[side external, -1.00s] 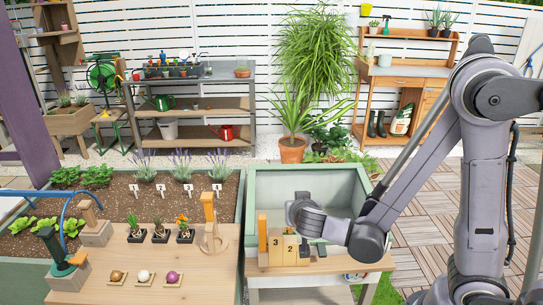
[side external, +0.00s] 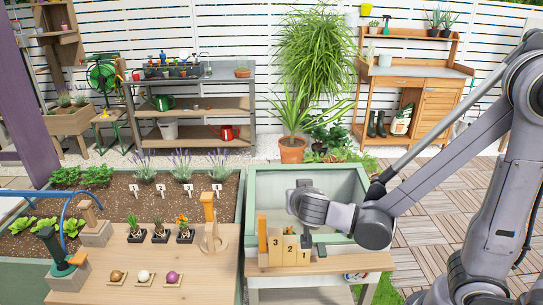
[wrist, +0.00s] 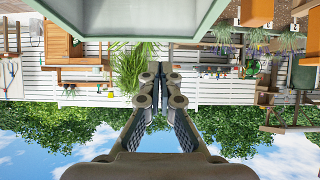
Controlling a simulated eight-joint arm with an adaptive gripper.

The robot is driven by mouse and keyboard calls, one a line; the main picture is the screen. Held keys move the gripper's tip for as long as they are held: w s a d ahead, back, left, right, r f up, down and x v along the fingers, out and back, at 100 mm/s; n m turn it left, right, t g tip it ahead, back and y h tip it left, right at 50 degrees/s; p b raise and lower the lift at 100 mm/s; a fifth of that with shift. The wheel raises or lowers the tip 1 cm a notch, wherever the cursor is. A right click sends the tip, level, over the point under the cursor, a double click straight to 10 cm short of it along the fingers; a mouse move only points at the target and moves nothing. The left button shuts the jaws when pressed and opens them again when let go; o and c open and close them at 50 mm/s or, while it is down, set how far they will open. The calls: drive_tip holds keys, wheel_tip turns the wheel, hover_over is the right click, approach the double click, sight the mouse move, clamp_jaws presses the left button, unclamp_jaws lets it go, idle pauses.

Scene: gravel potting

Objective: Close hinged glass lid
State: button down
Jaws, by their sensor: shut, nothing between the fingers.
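A green-framed box (side external: 262,181) with a pale inside stands at centre right in the side view. Its green rim (wrist: 118,42) crosses the top of the upside-down wrist view. I cannot clearly make out the glass lid or its angle. In the side view my wrist hangs over the box's front part, and my gripper is mostly hidden behind it. In the wrist view my gripper (wrist: 156,73) is shut and empty. Its fingers point toward the white fence, below the rim in the picture and apart from it there.
Wooden blocks (side external: 290,251) numbered 3, 2 and 1 stand on the bench (side external: 330,263) in front of the box, close below my wrist. The paved floor lies to the right.

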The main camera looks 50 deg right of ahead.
drive_tip(key=s+a+f, duration=0.5)
drive_tip(key=s+a, duration=0.1)
drive_tip(key=s+d+r+n+g+y, duration=0.1)
drive_tip(key=s+d+r+n+y, duration=0.1)
drive_tip(key=r+n+y, duration=0.5)
drive_tip(key=shift+s+r+n+y, duration=0.3)
drive_tip(key=shift+s+n+y, duration=0.4)
drive_tip(key=shift+n, duration=0.3)
